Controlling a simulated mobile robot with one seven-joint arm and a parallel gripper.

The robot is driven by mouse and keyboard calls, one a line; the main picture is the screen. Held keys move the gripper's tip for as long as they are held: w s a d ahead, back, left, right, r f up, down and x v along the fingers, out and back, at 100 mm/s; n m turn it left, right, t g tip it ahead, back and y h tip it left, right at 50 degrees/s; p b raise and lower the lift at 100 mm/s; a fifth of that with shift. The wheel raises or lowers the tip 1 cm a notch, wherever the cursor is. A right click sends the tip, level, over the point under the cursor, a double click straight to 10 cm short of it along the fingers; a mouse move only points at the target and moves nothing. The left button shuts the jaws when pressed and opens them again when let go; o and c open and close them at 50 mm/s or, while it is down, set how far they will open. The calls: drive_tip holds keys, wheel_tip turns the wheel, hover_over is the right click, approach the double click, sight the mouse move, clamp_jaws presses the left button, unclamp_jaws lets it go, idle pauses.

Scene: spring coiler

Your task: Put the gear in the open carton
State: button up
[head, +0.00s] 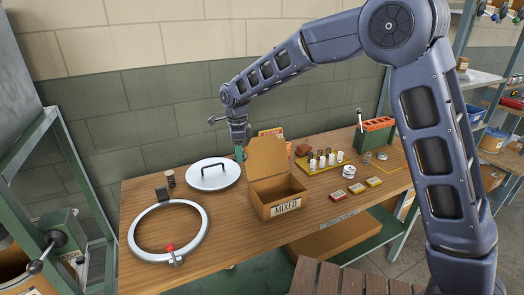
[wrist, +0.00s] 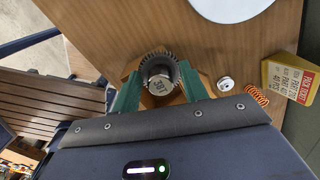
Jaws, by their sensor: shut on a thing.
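My gripper (head: 240,153) hangs above the table, just behind and left of the raised flap of the open carton (head: 267,205). The carton is brown, labelled MIXED, with its flap standing up at the back. In the wrist view my gripper's green fingers (wrist: 160,92) are shut on the gear (wrist: 157,62), a dark toothed piece with a pale round face bearing a number. The gear is too small or hidden to make out in the head view. A tan angular edge shows around the gear in the wrist view; I cannot tell if it is the carton.
A white lid (head: 214,175) with a dark handle lies left of the carton, with a large ring (head: 200,234) in front of it. A tray of small parts (head: 318,169) and small boxes (head: 338,195) lie to the right. A yellow sign (wrist: 289,81) stands behind, near an orange spring (wrist: 258,94).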

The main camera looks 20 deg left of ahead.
drive_tip(key=w+d, duration=0.4)
drive_tip(key=d, duration=0.9)
approach(276, 196)
drive_tip(key=s, duration=0.1)
drive_tip(key=s+f, duration=0.1)
drive_tip(key=s+d, duration=0.1)
drive_tip(key=shift+s+f, duration=0.15)
drive_tip(key=shift+f, duration=2.55)
drive_tip(key=shift+f, duration=0.15)
drive_tip(key=o, duration=1.2)
wheel_tip(276, 196, up, 12)
drive_tip(key=shift+r, duration=0.2)
drive_tip(key=shift+d, duration=0.1)
